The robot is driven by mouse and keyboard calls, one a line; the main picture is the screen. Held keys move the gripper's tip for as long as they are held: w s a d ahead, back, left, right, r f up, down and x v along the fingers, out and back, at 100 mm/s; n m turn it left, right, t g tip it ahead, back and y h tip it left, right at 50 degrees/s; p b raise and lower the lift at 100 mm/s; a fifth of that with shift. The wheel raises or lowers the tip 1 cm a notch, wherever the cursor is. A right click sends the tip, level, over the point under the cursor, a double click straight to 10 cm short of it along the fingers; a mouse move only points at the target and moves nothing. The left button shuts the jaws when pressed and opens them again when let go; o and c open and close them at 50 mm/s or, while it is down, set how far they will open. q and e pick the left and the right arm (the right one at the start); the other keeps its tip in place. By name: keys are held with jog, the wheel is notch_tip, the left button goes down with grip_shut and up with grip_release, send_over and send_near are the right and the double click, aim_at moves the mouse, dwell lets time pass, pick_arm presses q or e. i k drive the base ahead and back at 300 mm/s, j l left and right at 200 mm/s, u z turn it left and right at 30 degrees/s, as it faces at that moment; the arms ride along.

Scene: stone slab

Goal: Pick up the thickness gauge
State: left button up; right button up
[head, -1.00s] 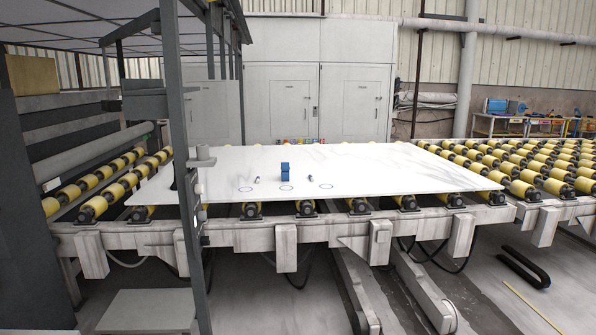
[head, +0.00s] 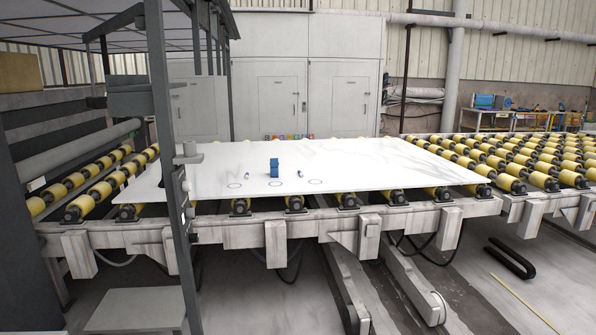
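A white stone slab (head: 400,168) with faint grey veins lies flat on a roller conveyor ahead of me. A small blue object (head: 274,168) stands upright on it, left of the slab's middle. A small marker-like item (head: 246,174) lies to its left and another (head: 302,173) to its right. Several thin circles are drawn near the slab's front edge. I cannot tell for sure which of these small things is the thickness gauge. Neither of my grippers is in the head view.
The conveyor frame (head: 300,228) runs across in front of me, with yellow rollers (head: 530,165) at the right. A dark metal post (head: 170,170) rises at the left. A black chain-like strip (head: 511,258) and a yellow rod (head: 527,304) lie on the floor at right.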

aim_at(274, 163)
jog(key=i, duration=4.1)
